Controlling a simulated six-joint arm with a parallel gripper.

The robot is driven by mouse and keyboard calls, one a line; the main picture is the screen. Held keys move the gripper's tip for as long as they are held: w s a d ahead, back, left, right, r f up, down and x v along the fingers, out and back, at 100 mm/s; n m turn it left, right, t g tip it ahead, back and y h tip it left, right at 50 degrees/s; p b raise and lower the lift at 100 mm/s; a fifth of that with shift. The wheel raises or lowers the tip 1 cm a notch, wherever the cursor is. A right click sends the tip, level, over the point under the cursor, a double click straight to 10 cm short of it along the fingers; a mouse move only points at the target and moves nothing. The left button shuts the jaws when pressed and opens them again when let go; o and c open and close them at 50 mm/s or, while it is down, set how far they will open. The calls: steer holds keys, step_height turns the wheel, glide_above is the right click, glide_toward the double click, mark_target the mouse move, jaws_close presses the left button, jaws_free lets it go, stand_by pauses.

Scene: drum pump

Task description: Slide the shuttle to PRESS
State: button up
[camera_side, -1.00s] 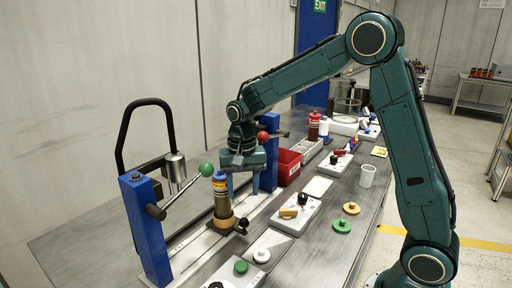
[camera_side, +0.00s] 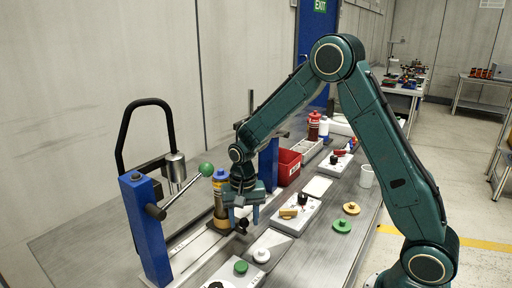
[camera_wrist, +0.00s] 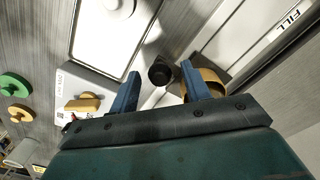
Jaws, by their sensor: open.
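The shuttle's brass-coloured holder (camera_side: 222,219) stands on the pale rail (camera_side: 195,244) and carries a dark bottle with a blue top (camera_side: 220,180). A black knob (camera_side: 242,227) sticks out from the holder's right side. In the wrist view the knob (camera_wrist: 160,71) sits between my fingertips, and the holder (camera_wrist: 212,82) is partly hidden by the right finger. My gripper (camera_side: 244,217) is open, pointing down, just above or around the knob; whether it touches cannot be told. A FILL label (camera_wrist: 291,24) shows on the rail. I see no readable PRESS label.
A blue post (camera_side: 147,230) with a green-balled lever (camera_side: 206,169) stands at the rail's near end. Another blue post (camera_side: 269,163) stands farther back. A red bin (camera_side: 287,166) and a panel with a yellow knob (camera_side: 288,212) lie to the right.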

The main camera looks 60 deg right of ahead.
jaws_close()
steer(key=shift+d, duration=2.45)
jaws_free()
steer(key=shift+r, duration=0.1)
step_height(320, 180, up, 14)
